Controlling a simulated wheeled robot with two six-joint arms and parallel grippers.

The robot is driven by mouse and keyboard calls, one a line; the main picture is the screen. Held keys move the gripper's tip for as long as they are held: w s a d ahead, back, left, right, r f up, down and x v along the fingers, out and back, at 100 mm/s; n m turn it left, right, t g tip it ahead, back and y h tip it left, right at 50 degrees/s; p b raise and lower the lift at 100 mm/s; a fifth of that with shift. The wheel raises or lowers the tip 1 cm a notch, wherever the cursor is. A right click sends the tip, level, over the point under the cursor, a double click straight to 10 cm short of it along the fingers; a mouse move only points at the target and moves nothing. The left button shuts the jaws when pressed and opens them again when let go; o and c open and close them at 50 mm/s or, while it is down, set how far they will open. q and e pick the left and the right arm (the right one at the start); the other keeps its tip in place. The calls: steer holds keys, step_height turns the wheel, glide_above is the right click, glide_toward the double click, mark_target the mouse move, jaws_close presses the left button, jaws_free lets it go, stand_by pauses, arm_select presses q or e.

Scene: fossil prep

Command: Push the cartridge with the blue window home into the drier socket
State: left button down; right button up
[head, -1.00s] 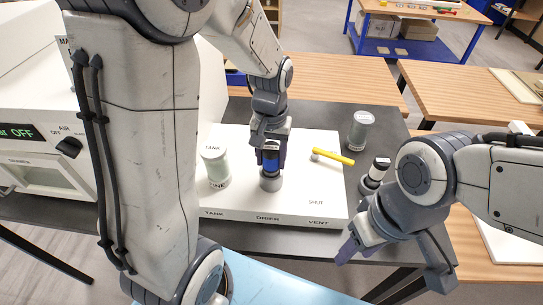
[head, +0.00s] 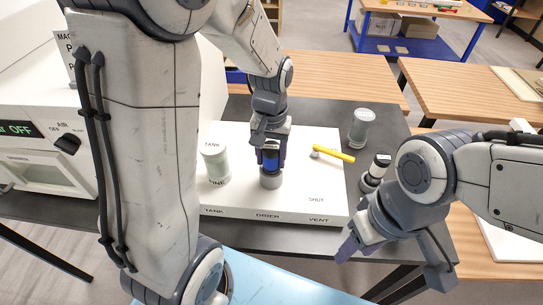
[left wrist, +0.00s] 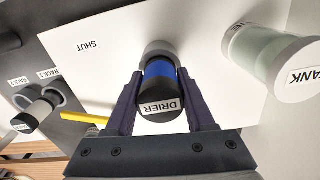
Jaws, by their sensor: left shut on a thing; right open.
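The cartridge with the blue window (head: 270,160) stands upright at the drier socket (head: 270,181), a grey ring on the white panel (head: 300,205) above the DRIER label. My left gripper (head: 271,148) is shut on the cartridge from above. In the left wrist view the cartridge (left wrist: 159,72) sits between the two fingers, its black cap labelled DRIER, its far end meeting the grey socket (left wrist: 158,48). How deep it sits inside the socket I cannot tell. My right gripper (head: 350,245) is open and empty at the front right, away from the panel.
A pale tank cylinder (head: 214,162) stands left of the drier. A yellow vent lever (head: 334,153) lies to its right, near the word SHUT. A grey translucent canister (head: 361,127) and a black-and-white cartridge (head: 375,172) in a rack stand on the dark table at right.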

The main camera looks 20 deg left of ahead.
stand_by(0.4)
arm_select(q)
steer(key=shift+c, duration=0.9)
jaws_free()
steer(key=shift+r, duration=0.1)
step_height(320, 180, up, 7)
steer(key=p, duration=0.7)
